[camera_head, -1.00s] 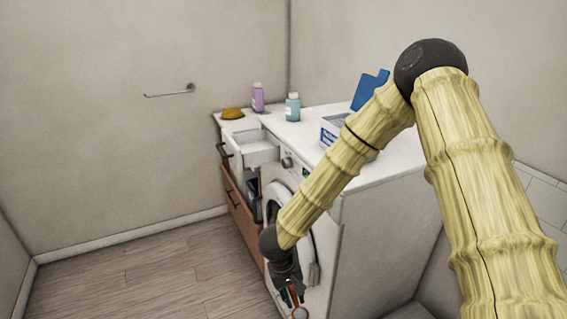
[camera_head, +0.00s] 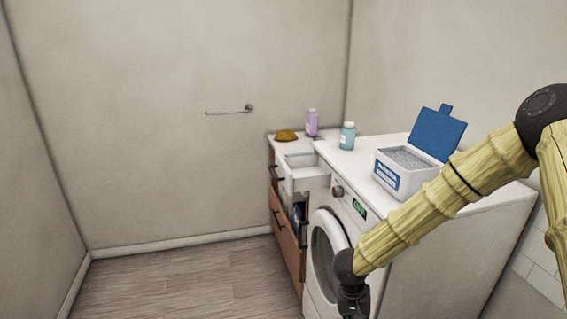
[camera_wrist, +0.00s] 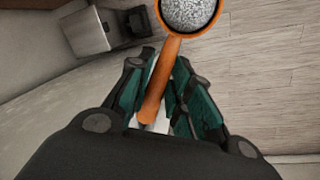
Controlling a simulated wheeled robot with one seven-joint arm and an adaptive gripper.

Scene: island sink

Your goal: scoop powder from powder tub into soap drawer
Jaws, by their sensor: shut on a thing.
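My gripper (camera_wrist: 160,98) is shut on the orange handle of a scoop (camera_wrist: 170,62) in the wrist view. The scoop's round bowl is full of grey speckled powder (camera_wrist: 189,10) and is cut by the top edge. In the head view my gripper (camera_head: 352,303) hangs low in front of the washing machine, and its fingertips and the scoop are out of frame. The white powder tub (camera_head: 392,184) stands on the machine with its blue lid (camera_head: 437,133) raised and grey powder inside. The white soap drawer (camera_head: 305,179) is pulled out at the machine's upper left.
The washing machine (camera_head: 440,255) has a round door (camera_head: 325,250) near my gripper. A teal bottle (camera_head: 347,136), a purple bottle (camera_head: 312,123) and a yellow-brown sponge-like item (camera_head: 286,136) stand behind the drawer. The wooden floor (camera_head: 180,280) to the left is clear.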

